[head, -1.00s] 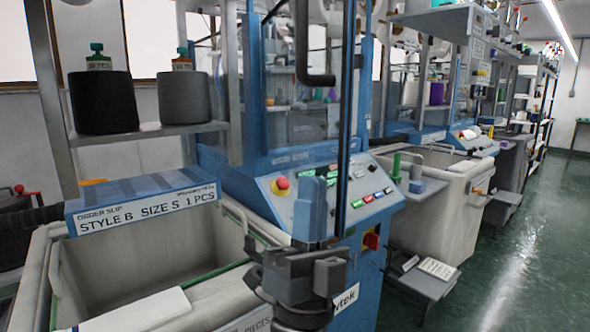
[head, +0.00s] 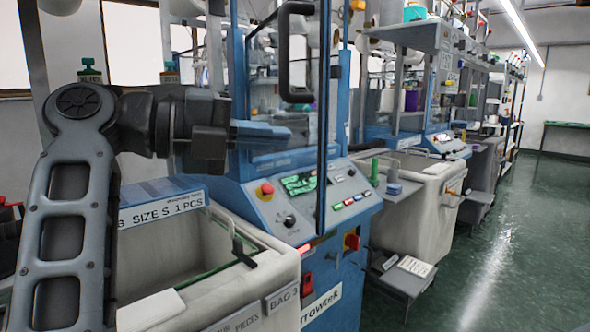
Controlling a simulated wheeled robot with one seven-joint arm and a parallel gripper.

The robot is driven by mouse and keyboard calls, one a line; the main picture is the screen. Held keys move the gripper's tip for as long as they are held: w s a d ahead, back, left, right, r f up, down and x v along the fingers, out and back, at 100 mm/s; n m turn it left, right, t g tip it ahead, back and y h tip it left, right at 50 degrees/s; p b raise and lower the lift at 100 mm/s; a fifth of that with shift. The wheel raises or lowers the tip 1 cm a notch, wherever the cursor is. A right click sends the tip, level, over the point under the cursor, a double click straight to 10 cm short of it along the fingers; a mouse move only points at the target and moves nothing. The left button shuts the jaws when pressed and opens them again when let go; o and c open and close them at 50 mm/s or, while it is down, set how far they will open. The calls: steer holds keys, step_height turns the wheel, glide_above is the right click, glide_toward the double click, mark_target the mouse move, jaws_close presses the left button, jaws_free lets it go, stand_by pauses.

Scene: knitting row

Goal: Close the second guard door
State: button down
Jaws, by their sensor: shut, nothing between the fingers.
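The nearest blue knitting machine has a clear guard door (head: 306,150) with a dark edge and a black bar handle (head: 284,55). The door looks swung out towards me, standing open. My gripper (head: 288,132) is shut and empty, its blue-grey fingers pointing right. In the picture it overlaps the lower part of the door, below the handle; I cannot tell whether it touches the door. A second blue machine (head: 437,140) stands farther back on the right; its door state is too small to tell.
A control panel (head: 330,188) with buttons sits below the door. A second bin (head: 432,195) and a low grey step (head: 400,278) lie to the right. The green floor aisle (head: 500,230) is clear.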

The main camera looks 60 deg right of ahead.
steer(key=w+a+r+n+t+y, duration=0.2)
steer(key=w+a+n+t+y, duration=0.15)
steer(key=a+y, duration=0.2)
steer(key=p, duration=0.3)
glide_toward(317, 187)
steer(key=shift+m+t, duration=0.35)
steer(key=shift+m, duration=0.1)
steer(key=x, duration=0.4)
steer(key=shift+s+f, duration=0.25)
steer(key=shift+f, duration=0.2)
steer(key=shift+s+d+f, duration=0.1)
steer(key=shift+s+d, duration=0.3)
steer(key=shift+d, duration=0.1)
